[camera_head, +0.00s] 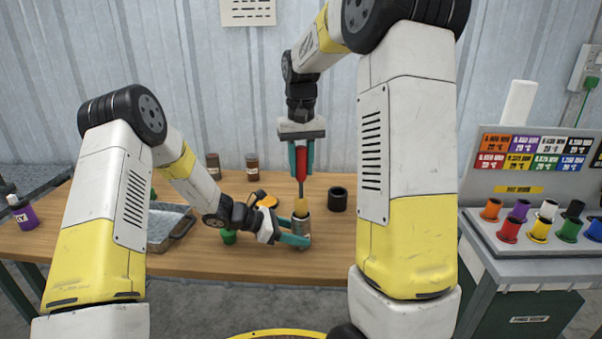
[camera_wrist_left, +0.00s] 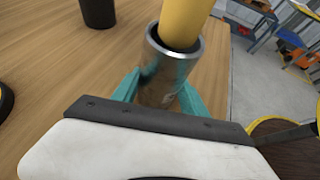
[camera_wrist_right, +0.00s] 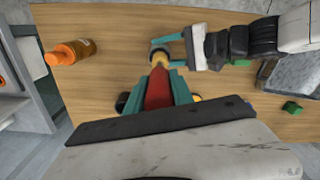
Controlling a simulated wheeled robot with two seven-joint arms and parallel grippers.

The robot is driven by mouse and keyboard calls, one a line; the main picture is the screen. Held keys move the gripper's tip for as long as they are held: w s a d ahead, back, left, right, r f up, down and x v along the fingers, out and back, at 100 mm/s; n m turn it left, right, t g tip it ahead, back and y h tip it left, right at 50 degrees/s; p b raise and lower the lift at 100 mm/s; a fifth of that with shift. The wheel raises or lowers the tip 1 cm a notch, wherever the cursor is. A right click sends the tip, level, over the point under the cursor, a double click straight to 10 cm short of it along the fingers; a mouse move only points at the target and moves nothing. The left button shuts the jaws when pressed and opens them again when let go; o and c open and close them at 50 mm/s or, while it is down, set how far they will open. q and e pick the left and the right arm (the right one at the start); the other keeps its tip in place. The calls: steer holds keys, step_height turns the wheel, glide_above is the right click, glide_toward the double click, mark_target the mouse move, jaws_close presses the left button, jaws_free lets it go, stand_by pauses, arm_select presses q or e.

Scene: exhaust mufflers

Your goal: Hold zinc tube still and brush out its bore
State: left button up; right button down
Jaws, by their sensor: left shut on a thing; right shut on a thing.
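The zinc tube (camera_head: 302,228) stands upright near the front edge of the wooden table. My left gripper (camera_head: 299,240) is shut around its side; the left wrist view also shows the tube (camera_wrist_left: 160,85) between the teal fingers (camera_wrist_left: 158,92). My right gripper (camera_head: 301,158) is above, pointing down, shut on the red handle (camera_head: 301,163) of a brush. The brush has a dark shaft and a yellow head (camera_head: 300,207). In the left wrist view the yellow head (camera_wrist_left: 186,20) enters the tube's mouth, with a dark gap beside it. Its lower end is hidden inside.
A black cup (camera_head: 337,199) stands right of the tube. A yellow disc (camera_head: 268,201), a green object (camera_head: 228,237) and a metal tray (camera_head: 182,229) lie left. Brown jars (camera_head: 252,167) stand behind. An orange bottle (camera_wrist_right: 72,53) shows in the right wrist view.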

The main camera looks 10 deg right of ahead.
mark_target(301, 146)
steer(key=shift+r, duration=1.7)
steer(key=shift+r, duration=0.1)
steer(key=shift+r, duration=1.4)
arm_select(q)
steer(key=o, duration=1.1)
steer(key=shift+c, duration=0.2)
steer(key=shift+a, duration=0.1)
